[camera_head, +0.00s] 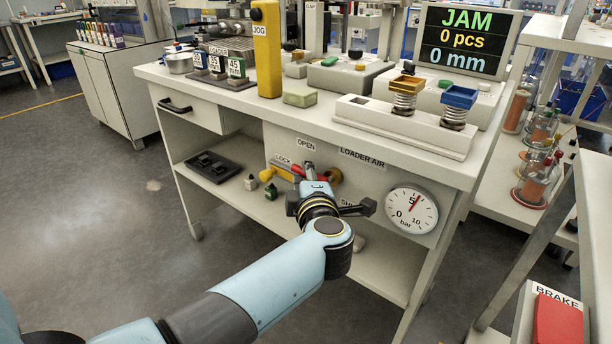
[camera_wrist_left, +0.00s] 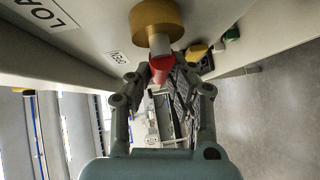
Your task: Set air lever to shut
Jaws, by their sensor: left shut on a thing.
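The air lever is red (camera_wrist_left: 160,70) and comes off a round yellow valve body (camera_wrist_left: 157,20) on the front panel of the bench. In the head view the red lever (camera_head: 298,170) shows just past my gripper, near the OPEN label (camera_head: 306,145). My left gripper (camera_head: 314,187) is at the panel; in the wrist view its two fingers (camera_wrist_left: 161,80) stand either side of the red lever and are shut on it. The SHUT label (camera_head: 348,202) below is mostly hidden by my gripper. My right gripper is not in view.
A yellow LOCK piece (camera_head: 279,172) sits left of the lever. A pressure gauge (camera_head: 411,209) at right reads a little above 5 bar. A black tray (camera_head: 214,168) and small bottles stand on the lower shelf. A screen (camera_head: 466,40) shows JAM, 0 pcs, 0 mm.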

